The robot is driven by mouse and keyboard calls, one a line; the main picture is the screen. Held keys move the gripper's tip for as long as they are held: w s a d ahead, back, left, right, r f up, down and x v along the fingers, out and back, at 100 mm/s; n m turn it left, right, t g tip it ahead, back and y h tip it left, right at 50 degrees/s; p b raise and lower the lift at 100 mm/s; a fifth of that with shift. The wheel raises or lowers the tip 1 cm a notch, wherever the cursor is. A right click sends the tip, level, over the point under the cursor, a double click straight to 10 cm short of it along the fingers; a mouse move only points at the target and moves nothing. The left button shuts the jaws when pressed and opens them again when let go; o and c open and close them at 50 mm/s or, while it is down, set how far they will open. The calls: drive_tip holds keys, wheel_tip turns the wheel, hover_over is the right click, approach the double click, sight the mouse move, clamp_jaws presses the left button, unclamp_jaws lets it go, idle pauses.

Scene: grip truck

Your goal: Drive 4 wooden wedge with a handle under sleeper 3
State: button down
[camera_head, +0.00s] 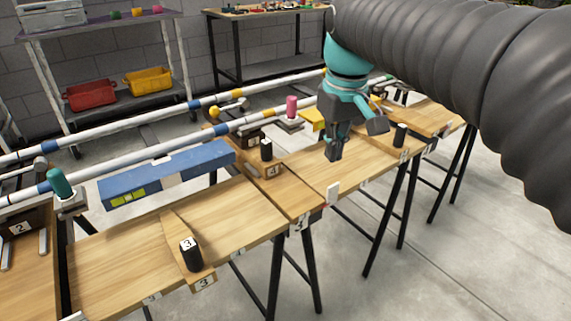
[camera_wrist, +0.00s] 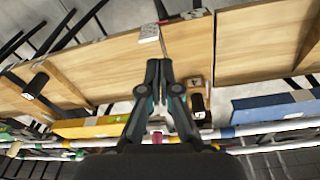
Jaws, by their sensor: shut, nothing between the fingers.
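The wooden wedge marked 4 (camera_head: 262,172) lies on the bench top, its black upright handle (camera_head: 266,150) showing clear. Its 4 label (camera_wrist: 196,82) and black handle (camera_wrist: 199,103) also show in the wrist view, just right of my fingers. My gripper (camera_head: 334,156) is shut and empty, over the bench to the right of that wedge and apart from it. The closed fingers (camera_wrist: 159,64) also show in the wrist view. Another wedge, marked 3 (camera_head: 174,231), lies nearer the camera. A dark block marked 2 (camera_head: 20,227) is at the far left. I cannot tell which block is sleeper 3.
Two striped rails (camera_head: 120,120) run along the far side. A blue beam (camera_head: 165,178) and a yellow block (camera_head: 312,118) lie beside the benches. Black bench legs rise from the floor. Bare wood surrounds my fingers.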

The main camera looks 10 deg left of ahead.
sight(276, 181)
drive_tip(key=w+a+f+n+g, duration=0.1)
drive_tip(key=w+a+n, duration=0.15)
drive_tip(key=a, duration=0.75)
drive_tip(key=shift+h, duration=0.3)
drive_tip(key=f+b, duration=0.1)
drive_tip(key=f, duration=0.5)
drive_tip(key=f+b, duration=0.1)
drive_tip(key=f, duration=0.2)
drive_tip(key=shift+d+f+b, duration=0.25)
drive_tip(key=shift+f+b, duration=0.05)
drive_tip(key=shift+f, duration=0.1)
drive_tip(key=shift+w+a+f, duration=0.15)
drive_tip(key=shift+a+f, duration=0.05)
drive_tip(key=shift+w+a, duration=1.15)
drive_tip(key=shift+a, duration=0.2)
drive_tip(key=shift+r+p, duration=0.1)
drive_tip(key=shift+p, duration=0.25)
